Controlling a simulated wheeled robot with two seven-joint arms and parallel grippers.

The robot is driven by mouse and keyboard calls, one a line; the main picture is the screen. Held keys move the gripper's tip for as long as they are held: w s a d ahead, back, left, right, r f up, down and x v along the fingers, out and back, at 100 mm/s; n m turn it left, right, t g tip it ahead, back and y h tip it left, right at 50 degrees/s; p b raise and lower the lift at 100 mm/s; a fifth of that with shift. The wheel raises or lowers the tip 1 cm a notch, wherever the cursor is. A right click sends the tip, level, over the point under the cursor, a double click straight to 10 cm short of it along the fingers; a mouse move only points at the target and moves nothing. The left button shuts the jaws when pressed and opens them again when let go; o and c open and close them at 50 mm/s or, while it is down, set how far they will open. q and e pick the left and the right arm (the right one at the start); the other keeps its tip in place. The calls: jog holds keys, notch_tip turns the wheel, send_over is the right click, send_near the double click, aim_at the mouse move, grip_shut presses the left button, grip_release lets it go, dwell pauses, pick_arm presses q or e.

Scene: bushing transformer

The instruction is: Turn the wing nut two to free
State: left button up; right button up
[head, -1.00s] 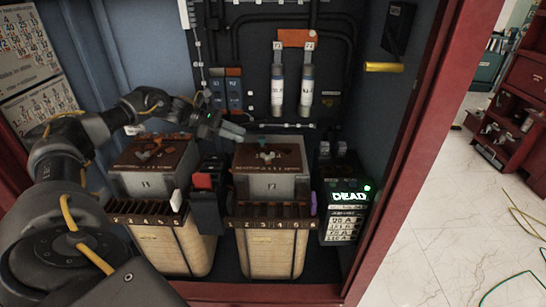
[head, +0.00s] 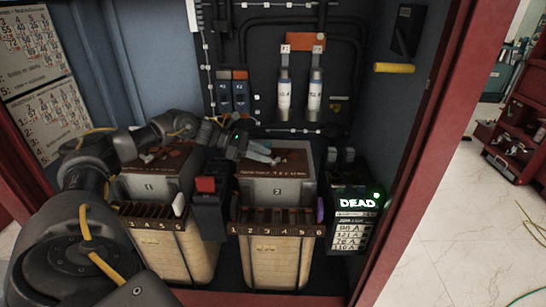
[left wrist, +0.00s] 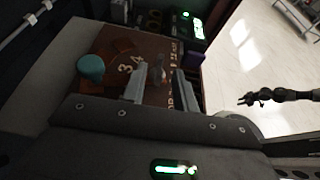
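My left gripper (head: 258,151) reaches over the brown top of transformer two (head: 276,188). In the left wrist view its two pale fingers (left wrist: 162,88) are apart. A small grey winged piece (left wrist: 158,71), which looks like the wing nut, shows between and just beyond the fingertips; I cannot tell whether either finger touches it. A teal rounded knob (left wrist: 90,67) stands on the same brown plate, to the left of the fingers. In the head view the gripper hides the wing nut. A dark arm, apparently my right, shows in the left wrist view; its gripper (left wrist: 245,100) is too small to read.
Transformer one (head: 149,187) stands to the left, partly behind my left arm. A dark box with a red top (head: 206,186) stands between the transformers. A unit reading DEAD (head: 356,203) stands at right. Two white cylinders (head: 300,95) hang on the back wall. The red cabinet frame (head: 412,170) bounds the right.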

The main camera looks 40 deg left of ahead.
aim_at(273, 157)
pick_arm(q)
jog(key=shift+x, duration=2.05)
jog(key=shift+c, duration=0.3)
grip_shut()
